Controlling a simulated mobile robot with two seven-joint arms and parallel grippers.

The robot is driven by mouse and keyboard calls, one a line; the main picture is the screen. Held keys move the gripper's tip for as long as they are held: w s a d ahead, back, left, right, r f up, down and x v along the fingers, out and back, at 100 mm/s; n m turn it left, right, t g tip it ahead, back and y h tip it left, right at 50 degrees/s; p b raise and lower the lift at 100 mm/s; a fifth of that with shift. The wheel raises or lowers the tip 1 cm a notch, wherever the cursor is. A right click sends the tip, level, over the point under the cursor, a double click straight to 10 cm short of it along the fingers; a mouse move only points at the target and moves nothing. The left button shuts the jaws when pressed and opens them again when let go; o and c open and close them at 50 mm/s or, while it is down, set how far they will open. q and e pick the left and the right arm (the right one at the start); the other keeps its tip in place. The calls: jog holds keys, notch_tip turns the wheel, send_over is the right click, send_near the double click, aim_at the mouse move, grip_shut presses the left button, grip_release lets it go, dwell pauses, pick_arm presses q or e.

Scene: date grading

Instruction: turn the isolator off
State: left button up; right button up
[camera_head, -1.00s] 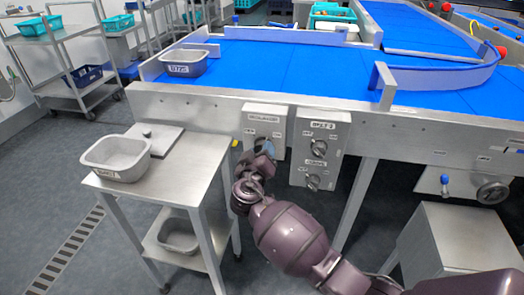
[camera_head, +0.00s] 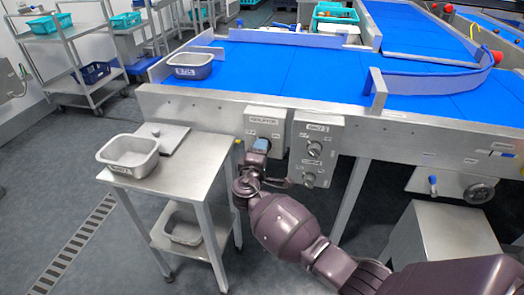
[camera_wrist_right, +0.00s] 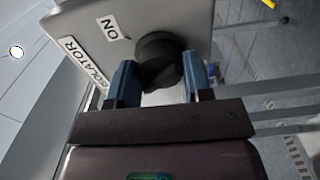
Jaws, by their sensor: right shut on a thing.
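The isolator box (camera_head: 264,115) is a grey box on the front of the conveyor frame, labelled ISOLATOR. In the right wrist view its black rotary knob (camera_wrist_right: 158,56) sits beside the ON label (camera_wrist_right: 112,28). My right gripper (camera_head: 261,145) is at the front of the box. In the right wrist view its two blue fingers (camera_wrist_right: 160,82) stand on either side of the knob and are shut on it. The head view hides most of the knob behind the gripper. My left gripper is not in view.
A second switch box (camera_head: 316,150) with two knobs is close on the right. A steel side table (camera_head: 190,170) with a grey tub (camera_head: 128,155) stands to the left. The blue conveyor belt (camera_head: 290,70) lies above and behind.

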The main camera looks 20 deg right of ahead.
jog(key=shift+r+n+p, duration=0.1)
jog(key=shift+n+p, duration=0.25)
jog(key=shift+n, duration=1.05)
jog(key=o, duration=0.9)
jog(key=shift+s+a, duration=0.1)
